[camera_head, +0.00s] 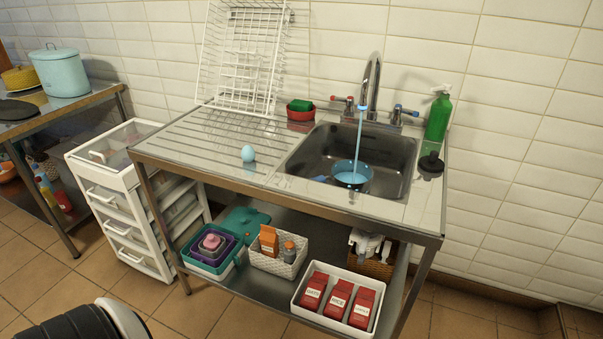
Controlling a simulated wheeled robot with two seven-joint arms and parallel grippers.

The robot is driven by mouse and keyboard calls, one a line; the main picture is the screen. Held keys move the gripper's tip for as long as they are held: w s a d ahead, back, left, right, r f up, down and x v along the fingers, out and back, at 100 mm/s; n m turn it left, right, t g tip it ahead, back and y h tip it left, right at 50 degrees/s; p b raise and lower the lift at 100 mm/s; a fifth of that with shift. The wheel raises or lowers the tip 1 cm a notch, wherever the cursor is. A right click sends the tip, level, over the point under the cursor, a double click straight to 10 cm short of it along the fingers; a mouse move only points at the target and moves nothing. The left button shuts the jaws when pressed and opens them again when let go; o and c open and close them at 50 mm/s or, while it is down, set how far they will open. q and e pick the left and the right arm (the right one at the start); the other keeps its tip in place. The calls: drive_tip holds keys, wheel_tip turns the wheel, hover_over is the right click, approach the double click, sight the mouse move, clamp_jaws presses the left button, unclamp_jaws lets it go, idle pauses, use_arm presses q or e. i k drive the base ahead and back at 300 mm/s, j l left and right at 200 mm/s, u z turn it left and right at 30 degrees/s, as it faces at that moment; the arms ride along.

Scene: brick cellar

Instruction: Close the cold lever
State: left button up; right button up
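The blue-tipped cold lever (405,111) is on the right of the tall steel faucet (375,75), at the back edge of the sink. The red-tipped lever (341,101) is on the faucet's left. A blue water stream (359,135) runs from the spout down into a dark, blue-looking bowl or pan (351,172) in the steel sink basin (400,160). Neither of my grippers is in view. A black ribbed and white part at the bottom left looks like part of my own body.
A green bottle (438,116) stands right of the blue lever, with a black plunger-like item (431,164) in front of it. Tiled wall stands close behind.

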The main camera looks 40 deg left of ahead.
sight(398, 109)
drive_tip(key=i+j+u, duration=0.3)
drive_tip(key=i, duration=0.15)
drive_tip(key=i+u, duration=0.3)
drive_tip(key=i, duration=0.5)
